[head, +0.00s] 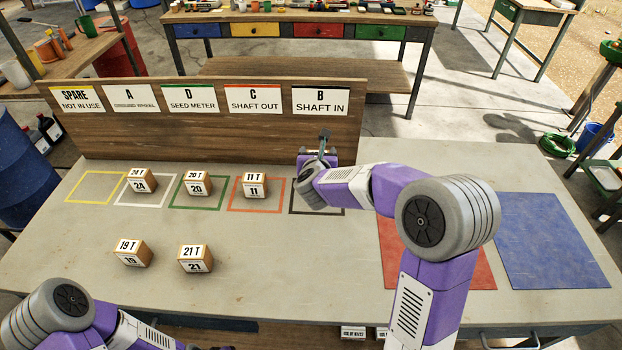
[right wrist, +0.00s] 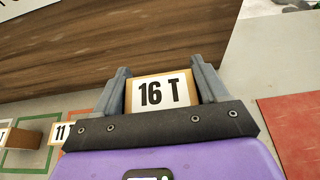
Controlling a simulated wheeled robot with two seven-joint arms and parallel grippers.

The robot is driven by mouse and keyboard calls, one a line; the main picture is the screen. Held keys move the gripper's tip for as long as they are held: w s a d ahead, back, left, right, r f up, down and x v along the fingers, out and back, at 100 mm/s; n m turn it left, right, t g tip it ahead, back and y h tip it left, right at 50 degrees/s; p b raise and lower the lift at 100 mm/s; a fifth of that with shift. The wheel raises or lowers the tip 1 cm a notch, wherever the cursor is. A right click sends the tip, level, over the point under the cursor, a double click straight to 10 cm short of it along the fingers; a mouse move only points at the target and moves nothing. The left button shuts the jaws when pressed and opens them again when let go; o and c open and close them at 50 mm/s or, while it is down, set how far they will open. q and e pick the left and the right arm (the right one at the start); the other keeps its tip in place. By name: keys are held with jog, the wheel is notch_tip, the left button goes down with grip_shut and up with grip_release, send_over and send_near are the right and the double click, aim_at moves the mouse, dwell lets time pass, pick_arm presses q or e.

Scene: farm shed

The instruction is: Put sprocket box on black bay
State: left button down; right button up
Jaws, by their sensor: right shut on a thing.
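The sprocket box marked 16 T (right wrist: 175,80) is between the two fingers of my right gripper (right wrist: 160,85) in the right wrist view. In the head view my right gripper (head: 318,155) is at the black bay (head: 342,208), below the sign B SHAFT IN. The gripper and wrist hide the box there, so I cannot tell whether it touches the table. The black bay's outline shows only in part around my wrist. My left arm comes in at the lower left; its fingers are out of the picture.
Boxes marked 24 (head: 139,181), 20 (head: 197,185) and 11 (head: 255,186) stand in the white, green and orange bays. The yellow bay (head: 75,200) is empty. Boxes 19 (head: 131,254) and 21 (head: 195,259) stand nearer. The sign board (head: 210,135) rises behind the bays.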

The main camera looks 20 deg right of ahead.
jog(key=f, duration=0.2)
jog(key=f+b, duration=0.1)
jog(key=f, duration=0.1)
jog(key=shift+s, duration=0.3)
notch_tip(320, 180, down, 5)
jog(key=shift+w+r+b, duration=0.1)
jog(key=shift+b, duration=0.75)
jog(key=shift+r, duration=0.1)
jog(key=o, duration=1.1)
